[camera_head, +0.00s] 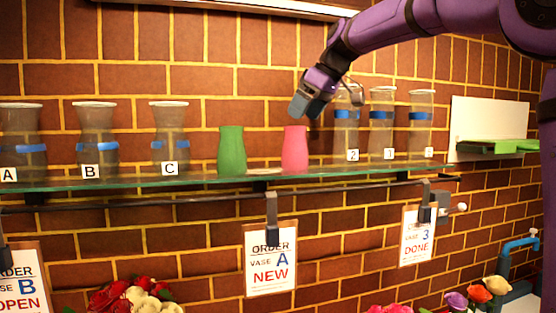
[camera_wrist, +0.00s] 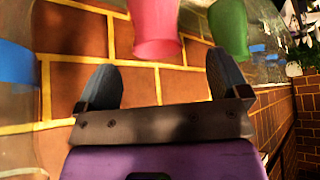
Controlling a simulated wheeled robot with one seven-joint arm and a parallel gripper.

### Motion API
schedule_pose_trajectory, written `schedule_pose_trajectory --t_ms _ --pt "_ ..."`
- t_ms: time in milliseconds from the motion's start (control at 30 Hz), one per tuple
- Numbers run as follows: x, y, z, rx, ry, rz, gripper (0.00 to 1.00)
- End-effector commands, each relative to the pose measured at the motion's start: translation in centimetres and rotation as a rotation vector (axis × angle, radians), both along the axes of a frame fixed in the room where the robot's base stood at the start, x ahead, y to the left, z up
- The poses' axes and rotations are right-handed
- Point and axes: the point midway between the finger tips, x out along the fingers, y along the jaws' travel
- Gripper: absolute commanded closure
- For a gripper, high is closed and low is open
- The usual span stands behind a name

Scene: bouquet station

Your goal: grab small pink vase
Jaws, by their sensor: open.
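The small pink vase (camera_head: 295,149) stands upright on the glass shelf (camera_head: 225,181) in the head view, just right of the small green vase (camera_head: 231,150). My gripper (camera_head: 303,106) is above the pink vase, tilted downward at the end of my purple arm, close to its top. In the wrist view my gripper (camera_wrist: 164,85) is open, with two grey fingers apart and nothing between them. The pink vase (camera_wrist: 154,28) shows beyond the fingers near the top centre, partly cut off by the frame edge. The green vase (camera_wrist: 229,25) is to its right.
Clear vases with blue bands stand on both sides: the vase labelled C (camera_head: 169,135) to the left, the vase labelled 2 (camera_head: 346,132) close to the right. Order signs (camera_head: 270,262) hang below the shelf. Flowers (camera_head: 131,297) are at the bottom.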

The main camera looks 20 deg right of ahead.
Motion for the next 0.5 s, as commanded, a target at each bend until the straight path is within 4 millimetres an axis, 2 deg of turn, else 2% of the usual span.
schedule_pose_trajectory --t_ms 333,500 --pt "1.5 1.2 -2.7 0.000 0.002 0.002 0.06" --pt "2.6 2.1 -4.6 0.000 0.002 0.003 0.06"
